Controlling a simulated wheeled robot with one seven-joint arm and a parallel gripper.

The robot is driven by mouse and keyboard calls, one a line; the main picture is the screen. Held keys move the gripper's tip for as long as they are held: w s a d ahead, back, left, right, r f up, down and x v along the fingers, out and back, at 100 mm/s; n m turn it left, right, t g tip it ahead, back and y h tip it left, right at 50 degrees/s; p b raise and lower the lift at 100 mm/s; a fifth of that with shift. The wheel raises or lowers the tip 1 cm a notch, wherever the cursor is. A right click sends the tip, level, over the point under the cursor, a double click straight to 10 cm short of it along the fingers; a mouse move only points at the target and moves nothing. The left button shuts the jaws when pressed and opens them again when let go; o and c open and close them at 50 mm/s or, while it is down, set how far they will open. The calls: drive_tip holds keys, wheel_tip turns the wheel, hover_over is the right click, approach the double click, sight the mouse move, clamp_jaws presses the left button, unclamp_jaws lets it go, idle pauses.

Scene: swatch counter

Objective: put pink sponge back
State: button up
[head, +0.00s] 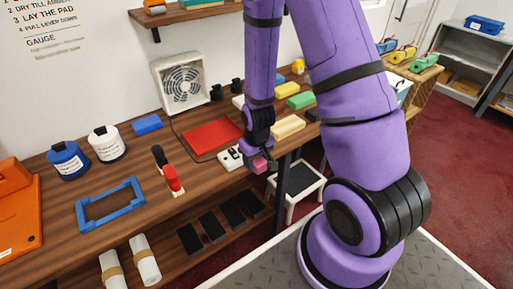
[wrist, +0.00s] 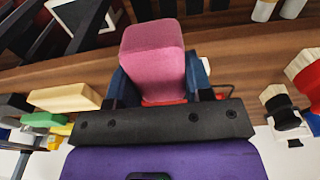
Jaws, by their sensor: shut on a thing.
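The pink sponge (wrist: 152,48) is held between the two blue fingers of my gripper (wrist: 158,78), filling the upper middle of the wrist view. In the head view the pink sponge (head: 260,165) shows small below my gripper (head: 258,155), close to the front edge of the wooden counter (head: 200,190). The jaws are shut on it. Behind my arm are a cream sponge (head: 287,127), a green sponge (head: 301,100) and a yellow sponge (head: 286,89). A blue sponge (head: 147,124) lies at the back left.
A white device (head: 230,158) stands just left of my gripper, with a red mat (head: 212,136) behind it. Red and black handled items (head: 172,179), a blue frame (head: 110,204) and a fan (head: 182,82) stand further left. A white stool (head: 299,183) is below the counter.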

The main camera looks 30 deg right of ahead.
drive_tip(key=w+d, duration=0.3)
drive_tip(key=w+d+f, duration=0.1)
drive_tip(key=w+d, duration=0.6)
drive_tip(key=w, duration=0.1)
drive_tip(key=shift+d+f, duration=0.25)
drive_tip(key=shift+d, duration=0.05)
drive_tip(key=shift+f, duration=1.75)
drive_tip(key=shift+f, duration=0.15)
drive_tip(key=o, duration=1.2)
